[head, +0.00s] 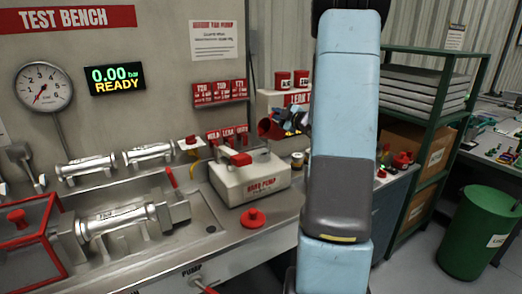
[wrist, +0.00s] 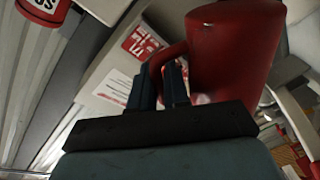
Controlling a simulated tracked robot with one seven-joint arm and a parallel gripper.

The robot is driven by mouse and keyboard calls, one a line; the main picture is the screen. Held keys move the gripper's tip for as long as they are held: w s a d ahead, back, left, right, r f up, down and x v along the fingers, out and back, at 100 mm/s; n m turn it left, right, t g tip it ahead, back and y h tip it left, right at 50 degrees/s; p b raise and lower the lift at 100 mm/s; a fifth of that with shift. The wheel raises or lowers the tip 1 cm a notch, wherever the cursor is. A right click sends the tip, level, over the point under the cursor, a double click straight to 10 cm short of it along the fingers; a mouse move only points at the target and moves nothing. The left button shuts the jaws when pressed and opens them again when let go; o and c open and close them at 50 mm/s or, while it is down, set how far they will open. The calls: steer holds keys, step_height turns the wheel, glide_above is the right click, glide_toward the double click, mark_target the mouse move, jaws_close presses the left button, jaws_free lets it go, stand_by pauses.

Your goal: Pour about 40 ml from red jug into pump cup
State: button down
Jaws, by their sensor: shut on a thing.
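The red jug (head: 268,128) is up in the air above the back right of the hand pump, tilted with its dark mouth toward the left. My gripper (head: 298,120) is at the jug's right side, partly hidden behind my arm. In the wrist view the jug (wrist: 238,45) fills the upper right, and my gripper (wrist: 165,85) is shut on its handle. The white hand pump (head: 250,182) stands on the bench with red parts on top. I cannot clearly make out its cup or any liquid.
A red cap-like piece (head: 253,218) lies on the bench in front of the pump. A steel fixture (head: 115,220) is at the left. A gauge (head: 43,87) and a display reading 0.00 bar READY (head: 115,79) are on the wall. A green shelf (head: 432,150) stands right.

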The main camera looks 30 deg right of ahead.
steer(key=shift+a+n, duration=0.35)
steer(key=shift+n, duration=0.15)
steer(key=shift+w+d+r+p, duration=0.1)
steer(key=shift+w+d+p, duration=0.05)
steer(key=shift+d+p, duration=0.55)
steer(key=shift+r+n+p, duration=0.3)
steer(key=shift+n+p, duration=0.05)
steer(key=shift+n, duration=0.35)
stand_by(1.0)
steer(key=shift+d+f+m, duration=0.5)
steer(key=shift+f+m, duration=0.05)
steer(key=shift+m, duration=0.15)
steer(key=shift+w+d+r+m, duration=0.15)
steer(key=shift+d+m, duration=0.3)
steer(key=shift+m, duration=0.45)
steer(key=shift+w+d+f+m+b, duration=0.1)
steer(key=shift+d+f+m+b, duration=0.25)
steer(key=shift+m, duration=0.55)
steer(key=shift+d+f+m+b, duration=0.3)
steer(key=shift+d+m+b, duration=0.05)
steer(key=shift+m, duration=0.55)
